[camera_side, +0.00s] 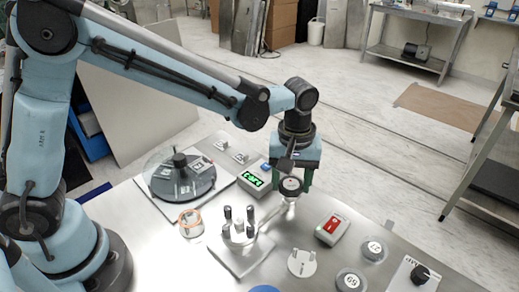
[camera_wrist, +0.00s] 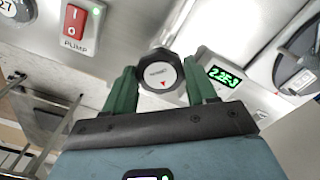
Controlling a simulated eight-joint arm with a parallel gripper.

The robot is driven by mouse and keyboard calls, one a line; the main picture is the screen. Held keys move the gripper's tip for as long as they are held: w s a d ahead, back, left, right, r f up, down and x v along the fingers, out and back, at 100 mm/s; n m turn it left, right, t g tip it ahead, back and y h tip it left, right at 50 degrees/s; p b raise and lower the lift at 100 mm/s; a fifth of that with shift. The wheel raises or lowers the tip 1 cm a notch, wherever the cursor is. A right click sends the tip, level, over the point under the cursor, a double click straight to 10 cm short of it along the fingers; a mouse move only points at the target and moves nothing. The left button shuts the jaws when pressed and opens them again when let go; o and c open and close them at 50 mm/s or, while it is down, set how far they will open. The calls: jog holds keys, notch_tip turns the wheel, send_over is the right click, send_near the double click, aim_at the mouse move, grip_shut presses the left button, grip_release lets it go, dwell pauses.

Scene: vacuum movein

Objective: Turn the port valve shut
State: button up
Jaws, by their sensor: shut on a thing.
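The port valve (camera_side: 291,185) is a round dark knob with a pale face, on a metal pipe beside the pressure readout. In the wrist view the knob (camera_wrist: 160,72) carries a small red arrow on the lower part of its face. My gripper (camera_side: 290,178) reaches down from above, with one green finger on each side of the knob. In the wrist view my gripper (camera_wrist: 160,84) is shut on the knob's rim. The pipe under the knob is mostly hidden in the wrist view.
The green-lit readout (camera_side: 253,180) stands close left of the valve; in the wrist view it seems to show 2.2E-3. A red pump switch (camera_side: 332,226) is to the right. A round chamber (camera_side: 182,182) is at the left. A stand with upright posts (camera_side: 240,245) is in front.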

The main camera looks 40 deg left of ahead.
aim_at(290, 183)
jog(key=m, duration=1.3)
jog(key=shift+a+m, duration=0.1)
jog(key=shift+m, duration=0.3)
jog(key=m, duration=1.3)
jog(key=shift+m, duration=0.4)
jog(key=o, duration=1.1)
jog(key=shift+c, duration=0.2)
jog(key=shift+r, duration=0.1)
notch_tip(290, 183, up, 12)
jog(key=shift+a, duration=0.1)
